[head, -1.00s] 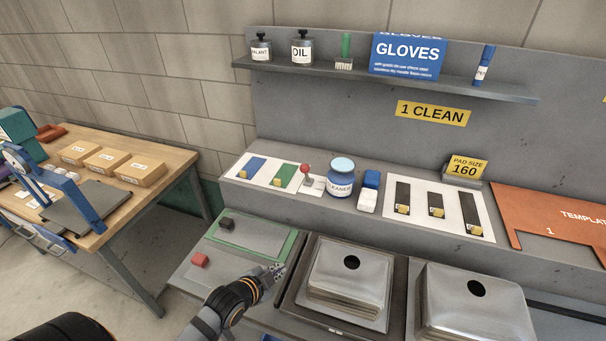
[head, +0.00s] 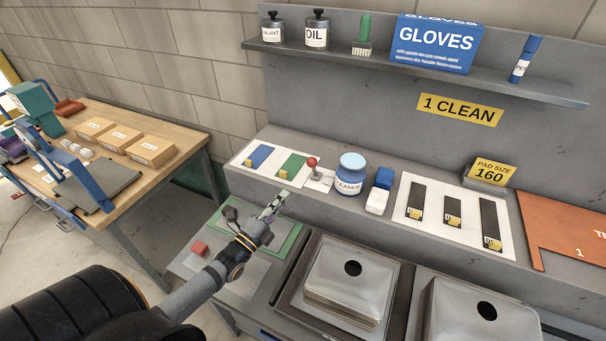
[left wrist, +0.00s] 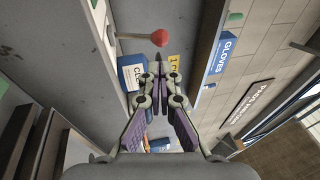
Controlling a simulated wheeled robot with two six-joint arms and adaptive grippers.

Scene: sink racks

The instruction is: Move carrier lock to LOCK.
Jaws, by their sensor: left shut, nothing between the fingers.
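A small lever with a red ball knob (head: 312,162) stands on a white plate (head: 319,182) on the rear ledge; lettering on the plate is too small to read. It is the likely carrier lock. In the left wrist view the red knob (left wrist: 159,38) is just beyond my fingertips, with a gap. My left gripper (head: 278,198) is shut and empty, in front of and below the lever in the head view; its tips (left wrist: 158,60) are together. My right gripper is not in view.
A card with blue and green strips (head: 270,161) lies left of the lever, and a cleaner jar (head: 349,176) stands close on its right. A shelf (head: 400,75) runs above. Two metal sink basins (head: 349,285) sit in front, right of my left gripper.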

